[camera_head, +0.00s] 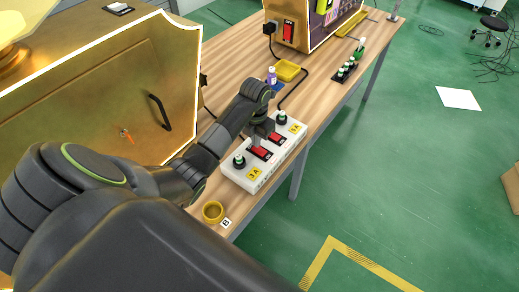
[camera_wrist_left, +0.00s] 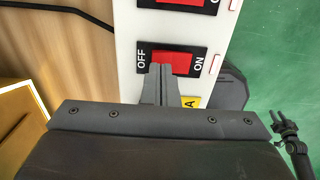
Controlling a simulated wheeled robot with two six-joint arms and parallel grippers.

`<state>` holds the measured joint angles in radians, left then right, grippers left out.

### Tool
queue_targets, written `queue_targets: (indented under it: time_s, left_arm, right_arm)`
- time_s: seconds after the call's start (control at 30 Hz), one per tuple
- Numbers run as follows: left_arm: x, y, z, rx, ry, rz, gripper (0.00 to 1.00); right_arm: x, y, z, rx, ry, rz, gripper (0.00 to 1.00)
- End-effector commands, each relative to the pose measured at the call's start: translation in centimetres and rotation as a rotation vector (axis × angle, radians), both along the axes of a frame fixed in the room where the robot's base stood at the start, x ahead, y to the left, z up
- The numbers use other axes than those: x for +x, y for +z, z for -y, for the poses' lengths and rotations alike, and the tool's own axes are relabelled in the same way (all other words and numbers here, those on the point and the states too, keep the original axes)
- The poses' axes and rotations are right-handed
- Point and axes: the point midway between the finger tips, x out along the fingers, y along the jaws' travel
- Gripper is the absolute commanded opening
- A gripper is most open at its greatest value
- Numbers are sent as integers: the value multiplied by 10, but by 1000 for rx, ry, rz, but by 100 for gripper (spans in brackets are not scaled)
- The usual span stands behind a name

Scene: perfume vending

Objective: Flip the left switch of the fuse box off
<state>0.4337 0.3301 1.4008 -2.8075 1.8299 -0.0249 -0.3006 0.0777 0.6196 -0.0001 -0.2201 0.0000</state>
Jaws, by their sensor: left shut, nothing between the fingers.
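The white fuse box (camera_head: 233,171) lies on the wooden table, with two red rocker switches, black knobs and yellow labels. Its left switch (camera_head: 262,153) is the nearer one in the head view; the right switch (camera_head: 276,138) is just beyond. In the left wrist view the left switch (camera_wrist_left: 176,62) is large, with OFF at its left and ON at its right. My left gripper (camera_wrist_left: 160,70) is shut and empty, its fingertips over the OFF-side part of that switch. I cannot tell whether they touch. In the head view the left gripper (camera_head: 256,139) is above the box.
A gold cabinet (camera_head: 125,80) with a black handle stands left of the box.

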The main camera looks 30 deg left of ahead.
Motion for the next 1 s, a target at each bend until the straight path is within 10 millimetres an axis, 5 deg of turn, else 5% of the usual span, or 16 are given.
queue_targets:
  time_s: [1.0]
  left_arm:
    - [0, -15, 0, -1, 0, -1, 0]
  right_arm:
    - [0, -12, 2, -2, 1, 1, 36]
